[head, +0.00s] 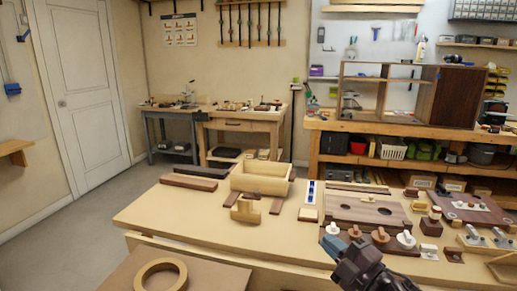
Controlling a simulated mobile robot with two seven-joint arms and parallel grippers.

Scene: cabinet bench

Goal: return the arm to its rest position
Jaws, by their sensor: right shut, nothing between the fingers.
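My right gripper (337,244) comes in from the bottom of the head view, right of the middle. It is dark, with blue-grey fingers that are shut with nothing between them. The fingertips are over the front part of the wooden bench (190,215), close to a white knob (332,228). Whether they touch the knob cannot be told. My left gripper does not show.
An open wooden box (262,178) stands on the bench, with dark strips around it. A board with holes (365,211) and several knobs lie to the right. A wooden ring (160,275) lies at front left. The floor (90,240) at left is clear.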

